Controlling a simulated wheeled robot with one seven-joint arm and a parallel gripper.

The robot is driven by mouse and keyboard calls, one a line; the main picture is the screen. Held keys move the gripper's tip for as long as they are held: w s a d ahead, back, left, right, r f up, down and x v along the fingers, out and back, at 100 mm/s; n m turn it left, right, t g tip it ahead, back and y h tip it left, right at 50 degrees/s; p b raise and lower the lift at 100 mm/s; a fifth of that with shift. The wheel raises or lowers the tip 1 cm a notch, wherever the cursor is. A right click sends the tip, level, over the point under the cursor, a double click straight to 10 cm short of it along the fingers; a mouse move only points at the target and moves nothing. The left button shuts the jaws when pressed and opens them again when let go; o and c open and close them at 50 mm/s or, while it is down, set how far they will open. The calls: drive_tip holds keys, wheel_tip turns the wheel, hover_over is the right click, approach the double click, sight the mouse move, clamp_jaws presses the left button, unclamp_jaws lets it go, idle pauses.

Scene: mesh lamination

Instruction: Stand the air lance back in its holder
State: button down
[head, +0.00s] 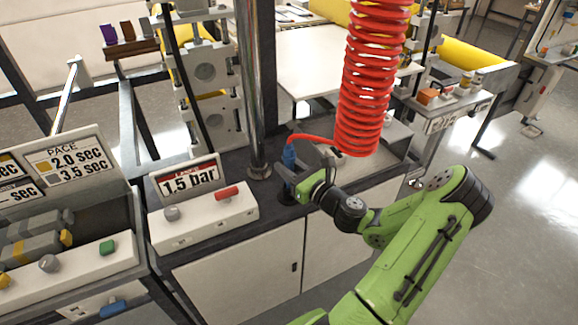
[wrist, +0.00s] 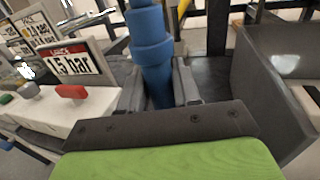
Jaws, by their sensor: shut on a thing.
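The blue air lance (head: 289,155) stands about upright at the back of the dark bench top, with a red hose running from its top. It also shows in the wrist view (wrist: 151,55), between the two grey fingers. My gripper (head: 287,176) is shut on the lance; it also shows in the wrist view (wrist: 158,88). A dark round piece (head: 286,196) below the gripper looks like the holder. The lance's lower end is hidden by my gripper, so I cannot tell whether it is inside the holder.
The red coiled hose (head: 372,80) hangs above my arm. A metal post (head: 256,90) stands close left of the lance. The white control box (head: 203,217) with the 1.5 bar sign (head: 188,181) is further left. A grey box (wrist: 270,85) stands to the right in the wrist view.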

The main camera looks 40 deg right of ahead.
drive_tip(key=shift+f+b, duration=0.5)
drive_tip(key=shift+f, duration=0.25)
drive_tip(key=c, duration=0.7)
unclamp_jaws()
drive_tip(key=s, duration=0.5)
drive_tip(key=s+p, duration=0.1)
drive_tip(key=s, duration=0.4)
drive_tip(key=s+p, duration=0.1)
drive_tip(key=s, duration=0.4)
drive_tip(key=shift+s+a, duration=0.25)
drive_tip(key=shift+s, duration=0.1)
